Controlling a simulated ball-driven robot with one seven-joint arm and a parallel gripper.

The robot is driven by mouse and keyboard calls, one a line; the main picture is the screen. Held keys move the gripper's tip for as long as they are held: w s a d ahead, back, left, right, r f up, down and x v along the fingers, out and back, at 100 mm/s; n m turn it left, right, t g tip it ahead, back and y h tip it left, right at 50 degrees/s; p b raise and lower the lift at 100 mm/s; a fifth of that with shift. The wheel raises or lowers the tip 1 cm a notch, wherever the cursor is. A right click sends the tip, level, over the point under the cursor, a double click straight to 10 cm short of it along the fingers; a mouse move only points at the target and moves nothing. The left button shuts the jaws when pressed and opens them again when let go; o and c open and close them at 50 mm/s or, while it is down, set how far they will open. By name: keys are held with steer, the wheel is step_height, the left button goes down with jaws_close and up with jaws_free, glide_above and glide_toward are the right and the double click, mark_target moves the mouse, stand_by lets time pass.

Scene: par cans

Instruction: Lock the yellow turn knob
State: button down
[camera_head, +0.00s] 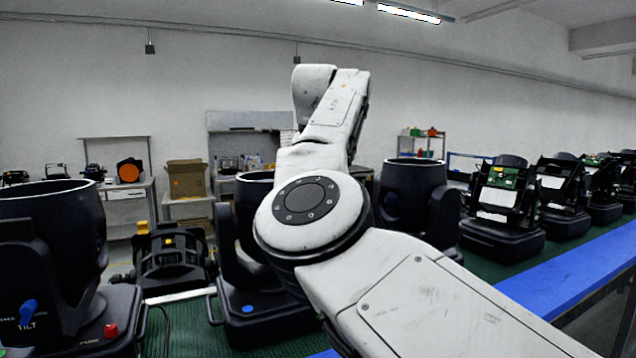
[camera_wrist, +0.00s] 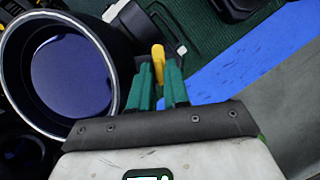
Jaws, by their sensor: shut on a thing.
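The yellow turn knob (camera_wrist: 158,56) shows in the wrist view as a short upright-looking lever between my green fingers. My gripper (camera_wrist: 159,76) is shut on it, one finger on each side. The knob's far end sticks out past the fingertips. Beside it on the left is the wide round black can (camera_wrist: 118,60) of a lamp, with a bluish glass inside. In the head view my arm covers the middle, and neither my gripper nor the held knob can be made out.
In the head view a lamp with a blue TILT knob (camera_head: 27,312) and a red knob (camera_head: 110,331) stands at left. A black fixture with yellow parts (camera_head: 172,255) is behind it. More lamps (camera_head: 415,195) line the green bench, edged by a blue strip (camera_head: 570,278).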

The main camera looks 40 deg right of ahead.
steer(key=n+t+y, duration=0.1)
steer(key=n, duration=0.3)
steer(key=shift+s+d, duration=0.1)
steer(key=n+y, duration=0.2)
steer(key=n, duration=0.2)
steer(key=shift+d+r+n, duration=0.1)
steer(key=shift+d+n, duration=0.05)
steer(key=shift+n, duration=0.15)
steer(key=n+y+p, duration=0.1)
steer(key=n, duration=0.1)
steer(key=n+y+p, duration=0.1)
steer(key=n+p, duration=0.1)
steer(key=n, duration=0.1)
steer(key=shift+d+r, duration=0.1)
steer(key=shift+d, duration=0.1)
steer(key=shift+n+g+y+p, duration=0.3)
steer(key=shift+n+y+p, duration=0.3)
steer(key=shift+n+p, duration=1)
steer(key=c, duration=1.2)
jaws_free()
steer(key=shift+d+f, duration=0.1)
steer(key=shift+f, duration=0.1)
